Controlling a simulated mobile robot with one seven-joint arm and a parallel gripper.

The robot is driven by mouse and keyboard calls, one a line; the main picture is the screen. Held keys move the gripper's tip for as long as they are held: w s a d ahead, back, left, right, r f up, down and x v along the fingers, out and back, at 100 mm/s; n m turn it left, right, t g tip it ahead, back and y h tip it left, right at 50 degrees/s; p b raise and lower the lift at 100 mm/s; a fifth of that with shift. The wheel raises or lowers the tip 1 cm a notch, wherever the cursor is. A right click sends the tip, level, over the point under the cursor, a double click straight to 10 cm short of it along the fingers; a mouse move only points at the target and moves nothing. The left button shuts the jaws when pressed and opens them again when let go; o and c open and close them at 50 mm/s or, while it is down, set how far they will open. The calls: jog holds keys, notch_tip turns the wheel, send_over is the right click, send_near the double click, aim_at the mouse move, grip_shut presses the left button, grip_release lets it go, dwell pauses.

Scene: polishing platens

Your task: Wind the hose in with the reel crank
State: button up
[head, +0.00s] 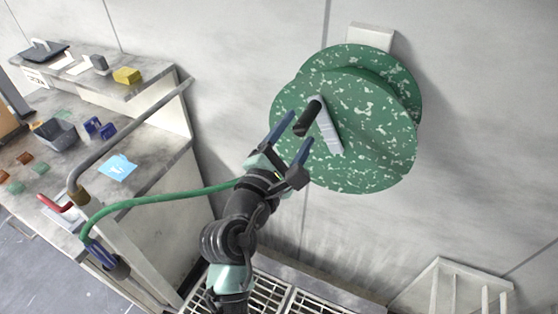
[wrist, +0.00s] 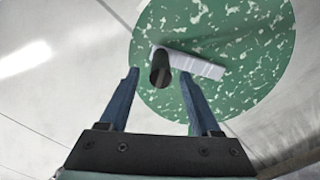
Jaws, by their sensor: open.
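The hose reel (head: 365,125) is a green, white-flecked drum on the wall, right of centre in the head view. Its crank is a light grey arm (head: 328,130) with a dark handle (head: 307,118). My gripper (head: 297,128) is open, with its two blue fingers pointing at the crank handle. In the wrist view the handle (wrist: 160,68) shows between and beyond the fingertips (wrist: 158,74); I cannot tell whether it is inside the jaws or touching. The green hose (head: 160,196) runs left from behind my arm to a dark nozzle (head: 108,258) hanging by the bench.
A grey bench (head: 150,165) with a bent metal pipe (head: 125,135), a grey bin (head: 55,134), a yellow block (head: 127,76) and a blue sheet (head: 117,167) stands at left. A floor grate (head: 265,292) lies below. A white rack (head: 450,285) stands at lower right.

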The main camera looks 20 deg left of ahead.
jog(key=s+b, duration=0.2)
jog(key=s, duration=0.6)
jog(key=shift+s, duration=0.1)
jog(key=w+d+r+m+t+b, duration=0.1)
jog(key=d+r+m+t, duration=0.1)
jog(key=d+r+m, duration=0.35)
jog(key=w+d+r+m+t+b, duration=0.1)
jog(key=w+d+r+m+t, duration=0.15)
jog(key=r+m, duration=0.6)
jog(key=s+d+r+m+t, duration=0.1)
jog(key=s+d+r+m, duration=0.1)
jog(key=r, duration=0.4)
jog(key=s+d+r+m+t+b, duration=0.1)
jog(key=s+d+r+m+t, duration=0.1)
jog(key=s+r+m, duration=0.3)
jog(key=s+d+r+m+t, duration=0.2)
jog(key=s+d+r+m, duration=0.1)
jog(key=r, duration=0.5)
jog(key=shift+s+d+r+m, duration=0.2)
jog(key=shift+d+m, duration=0.55)
jog(key=shift+m, duration=0.25)
